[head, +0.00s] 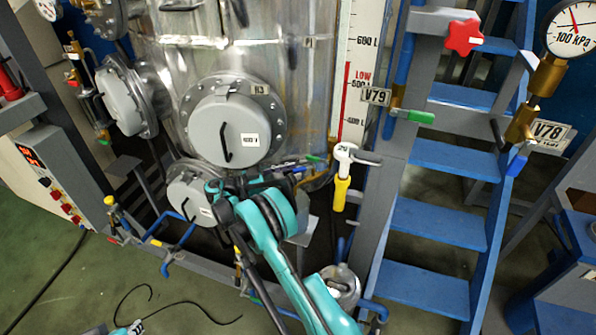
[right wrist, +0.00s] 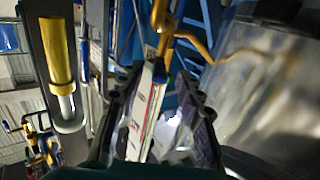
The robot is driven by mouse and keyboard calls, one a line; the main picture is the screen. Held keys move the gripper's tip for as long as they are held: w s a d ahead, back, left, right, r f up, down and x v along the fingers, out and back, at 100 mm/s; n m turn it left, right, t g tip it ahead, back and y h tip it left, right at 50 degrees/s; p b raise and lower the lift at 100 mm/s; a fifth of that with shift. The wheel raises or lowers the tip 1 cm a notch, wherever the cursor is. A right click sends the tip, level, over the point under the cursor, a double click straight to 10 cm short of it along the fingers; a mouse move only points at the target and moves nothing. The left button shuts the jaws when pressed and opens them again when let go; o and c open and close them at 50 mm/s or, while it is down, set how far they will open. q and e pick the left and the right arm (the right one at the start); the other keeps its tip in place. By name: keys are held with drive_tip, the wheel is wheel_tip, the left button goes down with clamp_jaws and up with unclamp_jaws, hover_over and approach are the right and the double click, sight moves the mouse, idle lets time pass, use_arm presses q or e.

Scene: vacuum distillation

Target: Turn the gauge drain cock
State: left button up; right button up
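A level gauge with a tall white scale (head: 354,75) and a red LOW mark runs down the tank's right side. At its foot is a white fitting (head: 345,152) with a grey side lever and a yellow sleeve (head: 341,193) hanging down. I cannot tell for sure which part is the drain cock. My right gripper (head: 302,171) points right, just left of this fitting, close to a green-tipped handle (head: 317,158). In the right wrist view its fingers (right wrist: 160,118) stand apart, with a white and red board (right wrist: 148,112) showing between them; contact is unclear.
The steel tank with its flanged grey hatch (head: 225,130) stands behind my right arm. Blue steps (head: 440,222) and a grey rail are at right. The V79 valve's green handle (head: 413,116) sits above right. A control box (head: 50,170) stands at left.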

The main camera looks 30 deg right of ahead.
drive_tip(key=w+a, duration=0.1)
drive_tip(key=a, duration=0.7)
drive_tip(key=shift+w+a, duration=0.15)
drive_tip(key=shift+a, duration=0.25)
